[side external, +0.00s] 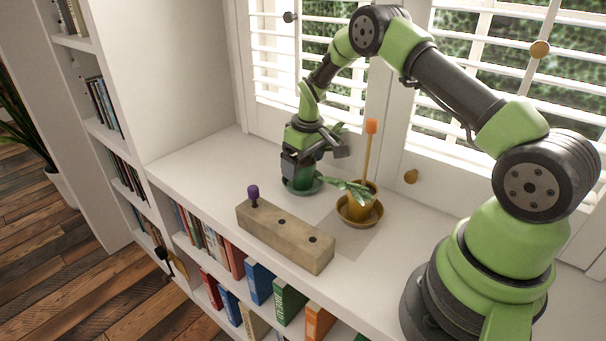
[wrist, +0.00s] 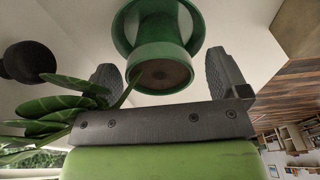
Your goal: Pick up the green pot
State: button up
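The green pot (side external: 301,175) stands on a green saucer (side external: 317,188) on the white shelf top, near the window. My gripper (side external: 302,163) points down over it and hides much of it in the side view. In the wrist view, the green pot (wrist: 163,56) with dark soil lies between my two fingers (wrist: 165,78), with a gap on each side. The fingers are apart and hold nothing. Green leaves (wrist: 55,107) spread to the left from the pot, beside the left finger.
A yellow pot (side external: 361,211) with a leafy plant and an orange-tipped stick (side external: 369,145) stands in a brown saucer close on the right. A block (side external: 284,235) with holes and a purple peg (side external: 253,194) lies in front. Window shutters are behind.

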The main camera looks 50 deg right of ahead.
jog(key=c, duration=1.1)
jog(key=shift+r, duration=0.1)
jog(key=shift+c, duration=0.2)
notch_tip(320, 180, up, 13)
notch_tip(320, 180, down, 10)
jog(key=m, duration=0.4)
jog(key=shift+r, duration=0.2)
jog(key=shift+f, duration=1.5)
